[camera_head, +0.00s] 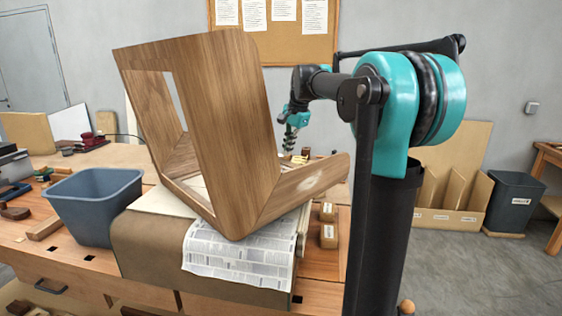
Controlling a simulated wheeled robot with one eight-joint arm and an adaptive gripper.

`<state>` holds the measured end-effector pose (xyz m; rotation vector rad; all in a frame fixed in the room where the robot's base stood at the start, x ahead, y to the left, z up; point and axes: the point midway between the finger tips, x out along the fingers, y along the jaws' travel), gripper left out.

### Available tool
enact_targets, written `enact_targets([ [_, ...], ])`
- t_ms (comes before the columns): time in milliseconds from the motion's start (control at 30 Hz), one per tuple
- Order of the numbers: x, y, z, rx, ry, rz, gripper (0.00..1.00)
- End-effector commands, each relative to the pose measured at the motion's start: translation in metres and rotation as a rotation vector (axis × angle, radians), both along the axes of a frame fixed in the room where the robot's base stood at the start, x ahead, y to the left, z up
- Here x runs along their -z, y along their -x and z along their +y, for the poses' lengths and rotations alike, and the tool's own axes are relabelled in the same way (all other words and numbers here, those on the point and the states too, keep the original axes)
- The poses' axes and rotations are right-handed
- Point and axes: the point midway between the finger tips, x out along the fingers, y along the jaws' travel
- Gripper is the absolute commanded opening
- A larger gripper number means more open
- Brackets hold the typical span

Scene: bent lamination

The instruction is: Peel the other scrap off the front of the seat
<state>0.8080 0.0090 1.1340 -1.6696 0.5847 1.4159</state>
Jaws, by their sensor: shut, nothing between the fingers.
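The bent wooden seat (228,120) rests tilted on a padded block on the workbench. A pale patch (312,183) shows on its low right-hand panel; I cannot tell if it is a paper scrap or bare wood. No other scrap is clear on the faces in view. My gripper (288,150) points down behind the seat's low right panel, just right of the tall panel. It is small in view, shut and empty. Whether it touches the seat cannot be told.
A newspaper sheet (238,262) hangs over the brown-covered block (150,250) under the seat. A blue-grey bin (95,205) stands left. Small wooden blocks (329,236) sit right of the seat. A dark bin (514,203) stands on the floor at right.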

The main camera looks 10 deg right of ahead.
Motion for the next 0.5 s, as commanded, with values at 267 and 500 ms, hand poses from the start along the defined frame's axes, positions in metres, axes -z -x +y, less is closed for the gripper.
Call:
enact_targets([
  [267, -0.018, 0.0, 0.0, 0.0, 0.0, 0.0, 0.0],
  [500, -0.033, 0.0, 0.0, 0.0, 0.0, 0.0, 0.0],
])
